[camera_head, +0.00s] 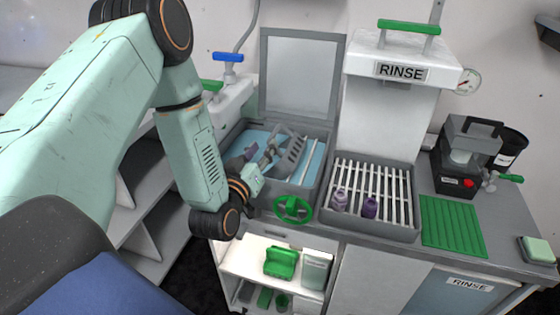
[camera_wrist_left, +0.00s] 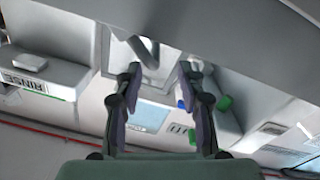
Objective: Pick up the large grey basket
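A grey slotted piece (camera_head: 292,156), which looks like part of the grey basket, sits tilted in the blue-lined basin (camera_head: 228,132). My left gripper (camera_head: 262,154) reaches over the basin's left front part, beside this piece. In the left wrist view my left gripper (camera_wrist_left: 161,92) has its two dark fingers well apart, with nothing clearly held between them. I cannot tell whether a finger touches the grey piece. A large grey surface fills the top of the wrist view; I cannot tell what it is. My right gripper is not in view.
The basin's raised lid (camera_head: 300,75) stands behind it. A green valve wheel (camera_head: 293,209) sits at its front. To the right are a slatted tray (camera_head: 405,228) with two purple bottles (camera_head: 370,207), the white RINSE unit (camera_head: 385,110) and a green mat (camera_head: 452,225).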

